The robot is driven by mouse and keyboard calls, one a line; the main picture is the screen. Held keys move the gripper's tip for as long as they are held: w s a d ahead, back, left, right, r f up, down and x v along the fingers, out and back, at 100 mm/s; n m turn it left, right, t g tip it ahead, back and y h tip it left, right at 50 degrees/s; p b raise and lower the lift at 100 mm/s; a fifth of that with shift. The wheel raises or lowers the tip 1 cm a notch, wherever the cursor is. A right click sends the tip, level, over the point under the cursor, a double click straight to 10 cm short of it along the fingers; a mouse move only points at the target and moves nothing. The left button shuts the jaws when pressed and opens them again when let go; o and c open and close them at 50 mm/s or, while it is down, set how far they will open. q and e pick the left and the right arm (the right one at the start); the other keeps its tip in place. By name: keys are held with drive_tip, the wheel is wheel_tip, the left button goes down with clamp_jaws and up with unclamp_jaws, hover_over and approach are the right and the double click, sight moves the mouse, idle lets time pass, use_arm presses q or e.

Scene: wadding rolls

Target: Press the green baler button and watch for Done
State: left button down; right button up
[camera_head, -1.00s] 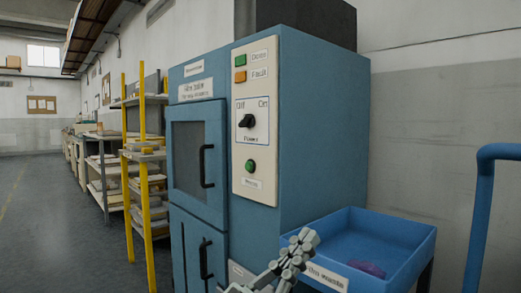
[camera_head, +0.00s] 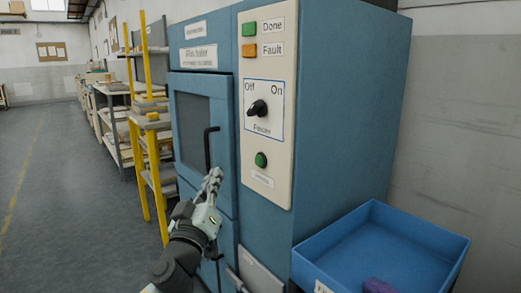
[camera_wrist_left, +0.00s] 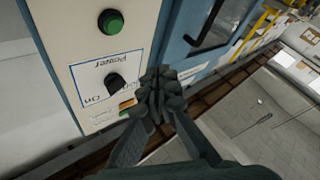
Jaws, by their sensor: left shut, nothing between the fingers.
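The blue baler (camera_head: 345,110) stands ahead with a cream control panel (camera_head: 282,165). The round green button (camera_head: 261,159) sits low on the panel; it also shows in the left wrist view (camera_wrist_left: 111,22). Above it are the black power knob (camera_head: 258,108), the orange Fault lamp (camera_head: 249,51) and the green Done lamp (camera_head: 249,29). I cannot tell whether either lamp is lit. My left gripper (camera_head: 213,180) is shut and empty, in front of the baler door, left of and a little below the button in the head view, apart from it. My right gripper is not in view.
A blue tray (camera_head: 425,235) holding a purple item (camera_head: 379,286) stands at the baler's lower right. A black door handle (camera_head: 209,148) is close to my left gripper. A yellow-posted shelf (camera_head: 150,130) stands at left; the floor (camera_head: 60,190) there is clear.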

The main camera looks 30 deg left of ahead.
sight(260, 161)
use_arm(q)
drive_tip(key=shift+w+a+r, duration=0.15)
drive_tip(key=shift+w+a, duration=0.1)
drive_tip(key=shift+w, duration=0.05)
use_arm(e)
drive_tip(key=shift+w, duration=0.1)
use_arm(q)
drive_tip(key=shift+s, duration=0.1)
drive_tip(key=w+d+p, duration=0.1)
drive_tip(key=w+d, duration=0.2)
drive_tip(key=w, duration=0.5)
drive_tip(key=shift+d, duration=0.25)
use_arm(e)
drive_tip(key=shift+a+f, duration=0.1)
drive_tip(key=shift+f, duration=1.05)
use_arm(q)
drive_tip(key=shift+w, duration=0.1)
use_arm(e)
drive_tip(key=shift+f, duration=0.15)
